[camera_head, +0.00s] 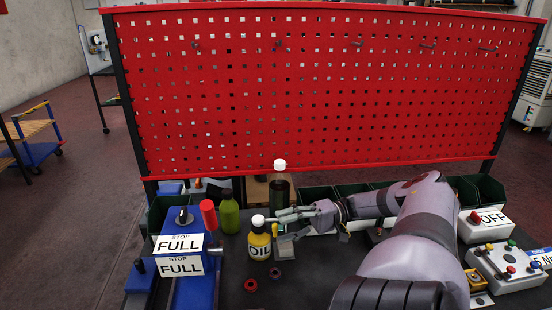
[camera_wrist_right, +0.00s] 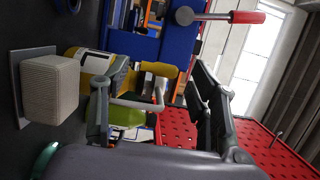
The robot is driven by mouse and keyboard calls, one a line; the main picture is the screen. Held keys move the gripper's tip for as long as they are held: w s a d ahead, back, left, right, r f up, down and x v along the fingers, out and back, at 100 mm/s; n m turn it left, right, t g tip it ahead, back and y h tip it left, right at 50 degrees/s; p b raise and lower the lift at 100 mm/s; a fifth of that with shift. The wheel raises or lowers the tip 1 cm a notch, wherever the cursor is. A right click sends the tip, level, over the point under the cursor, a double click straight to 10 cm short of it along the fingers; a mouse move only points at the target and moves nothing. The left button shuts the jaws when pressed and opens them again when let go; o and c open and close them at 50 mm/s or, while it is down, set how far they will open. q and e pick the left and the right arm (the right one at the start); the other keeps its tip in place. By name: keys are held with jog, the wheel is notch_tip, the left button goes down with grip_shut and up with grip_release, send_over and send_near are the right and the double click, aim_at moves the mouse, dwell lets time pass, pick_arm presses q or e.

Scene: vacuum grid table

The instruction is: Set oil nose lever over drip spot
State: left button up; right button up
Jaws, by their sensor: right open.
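A yellow bottle labelled OIL (camera_head: 259,246) with a white cap stands upright on the dark table. My right gripper (camera_head: 279,226) is open just right of its upper part; I cannot tell whether they touch. In the wrist view my right gripper (camera_wrist_right: 155,100) has its fingers spread, with a yellow body (camera_wrist_right: 97,62), probably the oil bottle, beyond one finger. A red-handled lever (camera_head: 208,213) rises beside the blue unit; the wrist view shows its red handle (camera_wrist_right: 247,17) on a metal rod. No drip spot can be made out for sure. My left gripper is not in view.
A green bottle (camera_head: 229,216) and a dark bottle with white cap (camera_head: 280,192) stand behind. A pale block (camera_wrist_right: 50,88) is close to the gripper. A red ring (camera_head: 250,285) lies in front. Control boxes (camera_head: 504,262) stand right; a red pegboard (camera_head: 300,90) closes the back.

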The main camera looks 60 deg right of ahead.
jog(key=v, duration=0.3)
jog(key=shift+s+d, duration=0.2)
jog(key=shift+d, duration=0.05)
dwell(0.5)
